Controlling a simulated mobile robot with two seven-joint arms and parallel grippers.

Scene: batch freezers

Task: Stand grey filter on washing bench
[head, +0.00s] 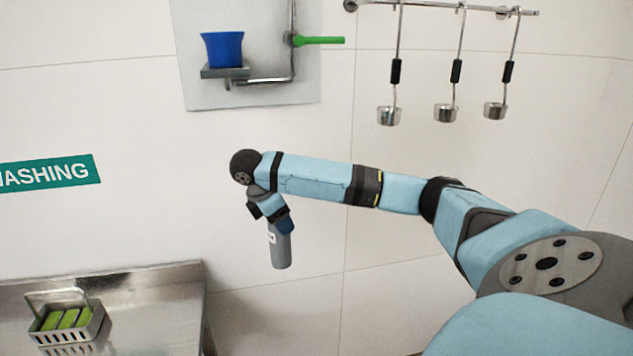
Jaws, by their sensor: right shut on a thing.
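My right arm reaches in from the right, and its gripper (272,216) points down, shut on the grey filter (281,250). The filter is a grey cylinder, with a dark blue part and a small white patch near its top. It hangs nearly upright, slightly tilted, in front of the white wall and to the right of the washing bench in the picture. The washing bench (150,305) is a steel top with a raised back edge at the lower left, below the green WASHING sign (50,172). My left gripper is out of view.
A wire basket with green blocks (66,322) stands on the bench's left part. The bench top right of it is bare. A blue cup (222,48) sits on a wall shelf by a green lever (320,40). Several ladles (446,110) hang from a rail at upper right.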

